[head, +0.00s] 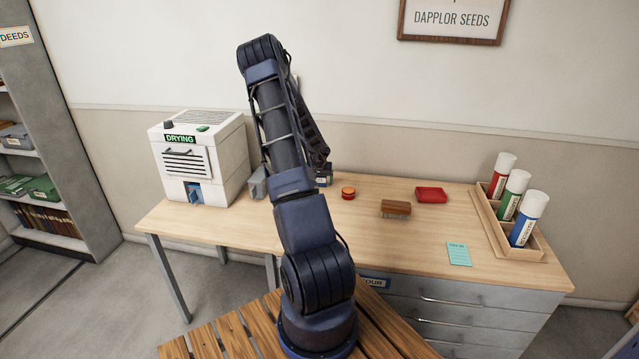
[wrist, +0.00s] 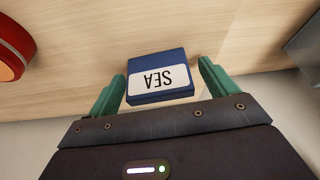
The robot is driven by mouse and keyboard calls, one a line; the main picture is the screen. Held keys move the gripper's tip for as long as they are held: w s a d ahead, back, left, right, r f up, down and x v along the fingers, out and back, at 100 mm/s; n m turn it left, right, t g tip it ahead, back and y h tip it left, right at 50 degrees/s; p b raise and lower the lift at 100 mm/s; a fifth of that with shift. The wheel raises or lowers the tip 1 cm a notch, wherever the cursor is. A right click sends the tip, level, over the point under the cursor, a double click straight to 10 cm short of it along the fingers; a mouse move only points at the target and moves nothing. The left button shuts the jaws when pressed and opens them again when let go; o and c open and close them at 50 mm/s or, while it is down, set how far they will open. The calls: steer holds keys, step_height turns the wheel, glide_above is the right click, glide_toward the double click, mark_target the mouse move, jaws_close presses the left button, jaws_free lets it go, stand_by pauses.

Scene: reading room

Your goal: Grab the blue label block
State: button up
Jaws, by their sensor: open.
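The blue label block (wrist: 156,88) lies on the wooden tabletop, with a white face reading "SEA" upside down in the wrist view. My gripper (wrist: 163,72) is open, with one green finger on each side of the block. A small gap shows between the block and the right finger; the left finger is very close to it, and I cannot tell whether they touch. In the head view only a small part of the block (head: 323,181) shows beside my arm, and my arm hides most of the gripper.
A red-orange round container (head: 348,193) stands close to the block. A brown brush-like object (head: 396,208), red tray (head: 431,195) and rack (head: 506,236) of capped tubes are to the right. A white drying machine (head: 200,157) and grey block (head: 257,184) are left. The front middle is clear.

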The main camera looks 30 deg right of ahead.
steer(key=c, duration=1.1)
steer(key=shift+o, duration=0.2)
